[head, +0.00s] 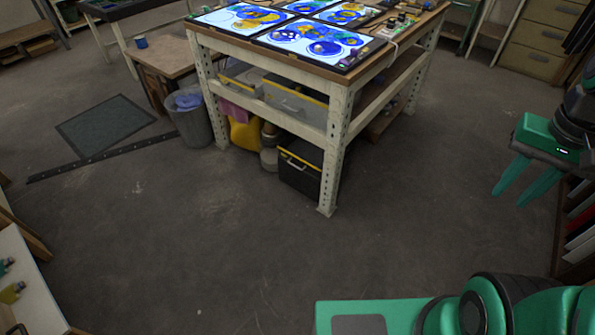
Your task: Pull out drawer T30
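A beige drawer cabinet (543,38) stands at the back right, with several drawers stacked one above another and dark pulls on their fronts. The drawers I see look shut. Any labels are too small to read, so I cannot tell which drawer is T30. My gripper (511,198) is at the right edge, green, its two fingers apart and pointing down. Nothing is between the fingers. It hangs in the air over the floor, nearer to me than the cabinet and well apart from it.
A workbench (335,135) with lit, painted glass panels (310,40) stands in the middle, boxes beneath it. A waste bin (190,120) is beside it. A rack of coloured sheets (580,220) is close at the right. A white surface (30,285) is at lower left. The floor between is clear.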

